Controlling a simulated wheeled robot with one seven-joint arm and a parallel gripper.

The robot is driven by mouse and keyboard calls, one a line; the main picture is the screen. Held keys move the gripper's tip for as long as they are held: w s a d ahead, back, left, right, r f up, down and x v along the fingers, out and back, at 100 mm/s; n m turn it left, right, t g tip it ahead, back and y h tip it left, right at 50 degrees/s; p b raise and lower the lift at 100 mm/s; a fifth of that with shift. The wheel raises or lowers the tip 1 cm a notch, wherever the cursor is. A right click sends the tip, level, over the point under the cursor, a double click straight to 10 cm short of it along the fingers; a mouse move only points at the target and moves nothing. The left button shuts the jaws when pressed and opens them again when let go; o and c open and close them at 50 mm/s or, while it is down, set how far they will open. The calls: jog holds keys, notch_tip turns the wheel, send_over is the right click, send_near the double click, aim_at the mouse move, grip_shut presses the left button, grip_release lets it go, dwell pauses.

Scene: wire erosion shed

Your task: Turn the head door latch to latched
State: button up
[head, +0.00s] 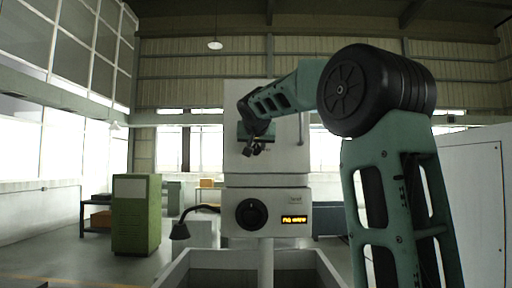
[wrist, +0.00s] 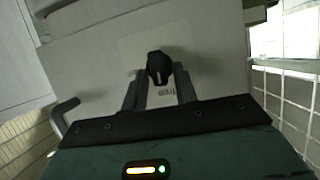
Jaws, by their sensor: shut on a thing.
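The head door latch (wrist: 159,66) shows in the wrist view as a small black knob on the pale machine door (wrist: 110,58). My gripper (wrist: 159,82) has one finger on each side of the knob and is shut on it. The knob looks roughly upright in the wrist view, and a label beneath it is partly covered by the fingers. In the head view my gripper (head: 254,149) is at the front of the pale upper head (head: 280,100), where the latch itself is hard to make out.
A grey bar handle (wrist: 66,112) stands beside the door. An open grey tank (head: 180,270) lies below. A green cabinet (head: 137,215) stands left, with floor around it.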

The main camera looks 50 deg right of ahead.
jog(key=b, duration=0.1)
jog(key=m+t+b, duration=0.1)
jog(key=m+y+b, duration=0.1)
jog(key=b, duration=0.1)
jog(key=shift+s+d+f, duration=0.15)
jog(key=shift+s+f, duration=0.1)
jog(key=shift+f, duration=0.05)
jog(key=shift+s+m+t+b, duration=0.1)
jog(key=shift+m+t+b, duration=0.3)
jog(key=shift+m+t, duration=0.1)
grip_shut()
jog(key=m+t+b, duration=0.1)
jog(key=m+b, duration=0.1)
jog(key=b, duration=0.1)
jog(key=m+t+y+b, duration=0.1)
jog(key=m+t+b, duration=0.1)
jog(key=m+b, duration=0.1)
jog(key=f+m+t+b, duration=0.1)
jog(key=m+b, duration=0.2)
jog(key=shift+s+d+b, duration=0.25)
jog(key=shift+s+b, duration=0.05)
jog(key=shift+b, duration=0.05)
jog(key=shift+m+t+b, duration=0.5)
jog(key=shift+m+b, duration=0.3)
jog(key=shift+m, duration=0.1)
jog(key=shift+r+m, duration=0.15)
jog(key=shift+m, duration=0.15)
